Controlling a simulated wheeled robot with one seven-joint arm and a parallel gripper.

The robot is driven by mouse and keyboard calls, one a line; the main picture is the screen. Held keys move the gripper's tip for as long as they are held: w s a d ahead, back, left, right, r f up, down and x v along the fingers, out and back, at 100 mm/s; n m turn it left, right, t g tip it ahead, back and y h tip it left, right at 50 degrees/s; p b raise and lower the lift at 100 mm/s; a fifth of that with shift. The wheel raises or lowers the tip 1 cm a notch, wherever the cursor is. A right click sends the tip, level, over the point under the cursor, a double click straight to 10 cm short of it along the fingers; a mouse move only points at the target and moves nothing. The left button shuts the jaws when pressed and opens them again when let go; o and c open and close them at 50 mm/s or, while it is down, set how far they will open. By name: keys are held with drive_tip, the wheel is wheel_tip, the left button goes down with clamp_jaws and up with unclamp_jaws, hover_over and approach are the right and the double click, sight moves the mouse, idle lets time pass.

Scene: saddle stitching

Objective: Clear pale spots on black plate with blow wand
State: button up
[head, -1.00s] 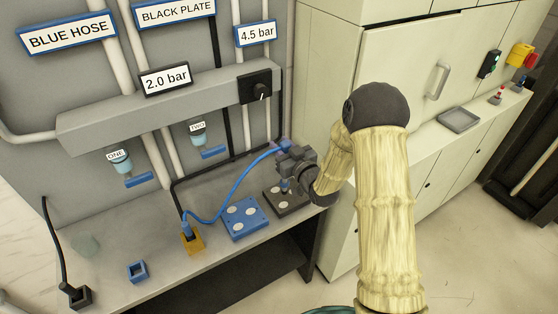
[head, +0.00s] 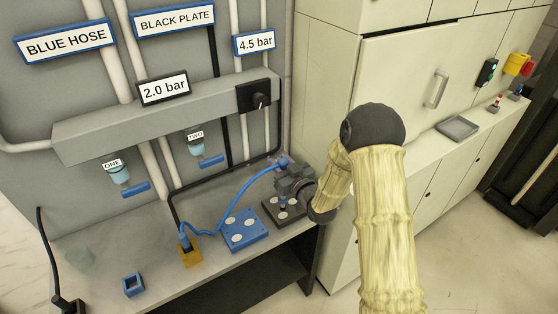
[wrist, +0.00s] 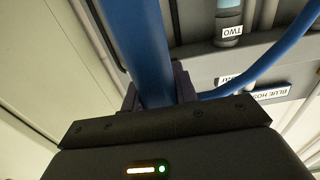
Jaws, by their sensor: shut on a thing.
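My gripper (head: 287,187) is shut on the blue blow wand (wrist: 150,50), which runs up between the fingers in the wrist view. In the head view a blue hose leaves the wand's top, and its thin lower end points down over the black plate. The black plate (head: 270,212) lies at the bench's right end, partly hidden by my gripper. Pale round spots (head: 283,215) show on it. I cannot tell whether the wand tip touches it. A blue plate (head: 246,240) with several pale spots lies to its left.
The blue hose (head: 232,207) arcs to a yellow block (head: 190,254). A small blue open box (head: 133,284) and a black holder (head: 68,305) stand further left. A rail with a black knob (head: 258,96) and a 2.0 bar sign (head: 164,87) runs above the bench.

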drive_tip(key=shift+f+b, duration=0.45)
drive_tip(key=shift+f, duration=0.85)
drive_tip(key=shift+f+b, duration=0.6)
drive_tip(key=shift+b, duration=0.05)
drive_tip(key=shift+f+b, duration=0.15)
drive_tip(key=shift+b, duration=0.7)
idle(3.0)
drive_tip(key=shift+b, duration=0.5)
idle(1.7)
